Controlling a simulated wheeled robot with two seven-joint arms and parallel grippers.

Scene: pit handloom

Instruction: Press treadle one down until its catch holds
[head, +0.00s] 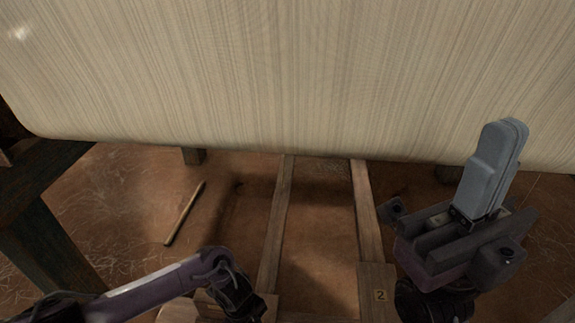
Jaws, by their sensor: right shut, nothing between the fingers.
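Two long wooden treadles run out from under the cloth toward me, low over the floor. The left one, treadle one by its place (276,225), has its near end partly covered by my left arm, and no number shows on it. The right one (365,208) ends in a pedal board marked 2 (378,283). My right gripper (507,128) is shut and empty, its grey fingers pointing up and away, to the right of both treadles. My left arm's wrist is over treadle one's near end; its fingers do not show. I see no catch.
A wide striped cream cloth or warp (290,80) spans the top of the view. A thin wooden stick (185,213) lies on the brown floor at left. A dark frame post (50,240) stands at far left. Floor between stick and treadle one is clear.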

